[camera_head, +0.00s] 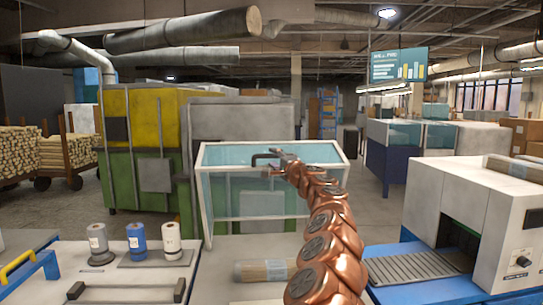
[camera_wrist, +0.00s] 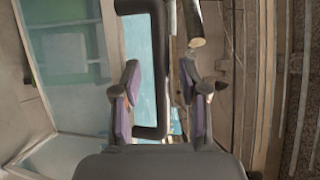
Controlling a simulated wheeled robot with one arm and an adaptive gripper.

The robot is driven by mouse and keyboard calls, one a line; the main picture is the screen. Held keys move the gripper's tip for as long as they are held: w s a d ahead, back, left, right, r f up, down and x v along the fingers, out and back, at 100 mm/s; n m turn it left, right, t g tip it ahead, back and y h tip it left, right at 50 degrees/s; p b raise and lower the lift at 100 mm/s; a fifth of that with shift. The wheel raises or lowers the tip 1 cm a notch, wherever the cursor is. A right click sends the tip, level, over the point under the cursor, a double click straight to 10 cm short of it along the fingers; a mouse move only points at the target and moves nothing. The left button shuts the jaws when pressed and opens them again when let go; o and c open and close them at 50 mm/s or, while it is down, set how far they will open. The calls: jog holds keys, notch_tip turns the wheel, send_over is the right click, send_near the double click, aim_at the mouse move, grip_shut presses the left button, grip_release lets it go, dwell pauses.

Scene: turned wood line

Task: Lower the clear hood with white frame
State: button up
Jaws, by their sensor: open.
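The clear hood with white frame (camera_head: 204,205) stands in the middle of the head view, its tinted clear panes above a pale work surface. It also fills the left of the wrist view (camera_wrist: 108,45). A dark bar handle (camera_head: 262,157) shows at its upper front edge; in the wrist view the handle (camera_wrist: 150,132) is a dark loop. My gripper (camera_head: 282,158) is at this handle. In the wrist view my gripper (camera_wrist: 162,100) is open, with the handle's bar between its two fingers. The bar looks nearer the left finger; contact cannot be told.
A wrapped bundle (camera_head: 262,270) lies on the surface below the hood. A white conveyor machine (camera_head: 480,215) stands at right. Three spools (camera_head: 135,240) stand on a table at front left. Green and yellow cabinets (camera_head: 150,190) are behind left.

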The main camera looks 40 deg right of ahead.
jog(key=shift+p+x, duration=0.45)
jog(key=shift+x, duration=0.55)
jog(key=shift+w, duration=0.25)
grip_shut()
